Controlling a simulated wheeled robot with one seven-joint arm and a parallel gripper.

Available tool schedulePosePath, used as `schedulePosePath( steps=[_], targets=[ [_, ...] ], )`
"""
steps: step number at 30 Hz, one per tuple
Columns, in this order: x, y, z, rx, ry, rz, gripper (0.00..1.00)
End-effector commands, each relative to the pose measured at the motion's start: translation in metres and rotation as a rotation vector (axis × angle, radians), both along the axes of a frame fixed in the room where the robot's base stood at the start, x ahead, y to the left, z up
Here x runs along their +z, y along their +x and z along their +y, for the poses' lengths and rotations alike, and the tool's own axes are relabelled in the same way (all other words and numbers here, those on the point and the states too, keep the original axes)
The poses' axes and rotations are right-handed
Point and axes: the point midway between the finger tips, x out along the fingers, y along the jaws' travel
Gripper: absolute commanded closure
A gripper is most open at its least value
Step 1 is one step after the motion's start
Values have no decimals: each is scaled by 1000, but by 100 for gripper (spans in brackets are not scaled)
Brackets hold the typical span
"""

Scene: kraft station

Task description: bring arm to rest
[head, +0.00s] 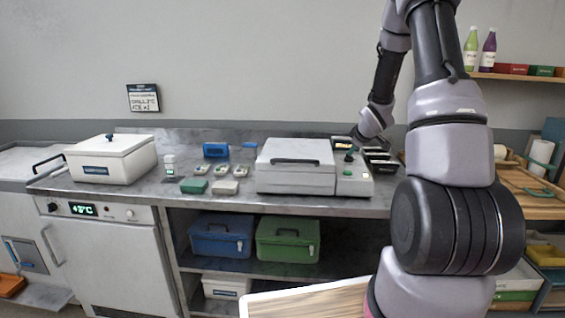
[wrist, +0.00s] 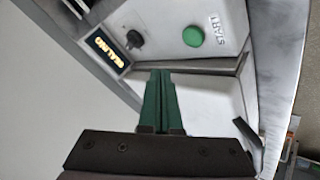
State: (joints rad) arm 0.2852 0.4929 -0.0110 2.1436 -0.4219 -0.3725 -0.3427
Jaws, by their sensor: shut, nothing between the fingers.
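My arm reaches over the metal counter from the right in the head view, with its wrist above the control panel (head: 352,186) of a white lidded machine (head: 296,178). My gripper (wrist: 161,75) shows in the wrist view with its green fingers together and nothing between them. I cannot tell whether the fingertips touch the panel. In the head view the fingers are too small to make out clearly.
Black trays (head: 379,158) stand just right of the machine. Small containers (head: 194,185) and a blue item (head: 216,150) lie left of it, beyond them a white lidded box (head: 110,160). A shelf (head: 520,77) with bottles is on the right wall. Space above the counter's left is clear.

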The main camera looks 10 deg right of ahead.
Motion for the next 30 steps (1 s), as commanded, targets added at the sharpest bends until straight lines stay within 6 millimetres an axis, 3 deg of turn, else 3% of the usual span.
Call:
schedulePosePath(
  steps=[5, 11, 15, 21, 30],
  targets=[
    [41, -12, 8, -76, 31, -5, 100],
    [121, -61, 31, -270, 150, 0, 100],
    [167, -108, 55, -400, 267, 9, 100],
    [214, -186, 95, -552, 463, 42, 100],
    [246, -306, 158, -698, 771, 147, 100]
  ],
)
